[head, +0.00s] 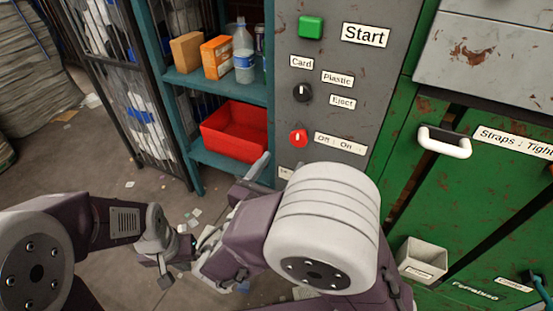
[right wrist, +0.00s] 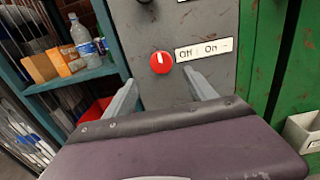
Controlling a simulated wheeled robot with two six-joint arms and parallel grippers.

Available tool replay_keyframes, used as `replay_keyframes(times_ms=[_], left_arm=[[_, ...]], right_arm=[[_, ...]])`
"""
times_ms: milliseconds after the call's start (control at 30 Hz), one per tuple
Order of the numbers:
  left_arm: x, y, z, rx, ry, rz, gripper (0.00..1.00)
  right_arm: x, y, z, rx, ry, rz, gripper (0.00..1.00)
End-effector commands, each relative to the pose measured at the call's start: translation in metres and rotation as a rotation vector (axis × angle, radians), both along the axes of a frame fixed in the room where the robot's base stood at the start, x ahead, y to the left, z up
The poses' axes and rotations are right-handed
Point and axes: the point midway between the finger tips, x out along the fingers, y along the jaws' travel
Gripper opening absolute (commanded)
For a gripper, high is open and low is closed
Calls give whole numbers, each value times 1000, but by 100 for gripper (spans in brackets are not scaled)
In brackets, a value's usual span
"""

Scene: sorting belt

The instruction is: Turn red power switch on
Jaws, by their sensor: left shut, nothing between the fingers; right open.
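The red power switch (head: 298,138) is a round red knob with a white mark, low on the grey panel. Its "Off : On" label (head: 340,144) is to its right. In the right wrist view the red switch (right wrist: 161,62) shows its white mark pointing about upward. My right gripper (head: 272,168) is open below the switch, partly hidden by my arm. In the right wrist view its two fingers (right wrist: 163,90) are spread below the knob, with nothing between them. My left gripper (head: 165,280) is shut and empty, low over the floor at the left.
A black Card/Plastic/Eject knob (head: 301,92) and a green Start button (head: 311,27) are above the switch. A teal shelf (head: 215,82) with boxes, a bottle and a red bin (head: 236,130) stands left. Green cabinets with a white handle (head: 444,142) stand right.

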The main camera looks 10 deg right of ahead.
Motion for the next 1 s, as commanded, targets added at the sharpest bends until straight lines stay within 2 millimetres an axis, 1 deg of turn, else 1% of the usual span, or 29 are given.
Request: replay_keyframes(times_ms=[67,167,267,400,500,600,733,900,933,967,1000], left_arm=[[0,0,2,0,-1,0,0],[0,0,-2,0,-1,0,0],[0,0,-10,0,-1,0,0],[0,0,-21,0,-1,0,0],[0,0,-26,0,0,0,0],[0,0,-29,0,0,0,0],[0,0,-29,0,0,0,0],[0,0,-29,0,0,0,0],[0,0,-29,0,0,0,0],[0,0,-29,0,0,0,0],[0,0,-29,0,0,0,0]], right_arm=[[0,0,3,-2,-2,2,65],[6,-5,1,1,-1,-4,65],[21,-17,-1,3,-2,-8,65],[47,-34,-2,5,-2,-8,65],[61,-43,-1,3,-1,-7,65],[71,-49,1,4,-1,-5,65],[75,-52,2,3,1,-3,65],[76,-52,2,3,1,-2,65],[76,-52,2,3,1,-2,62],[75,-52,2,3,1,-2,53],[75,-52,2,3,1,-2,42]])
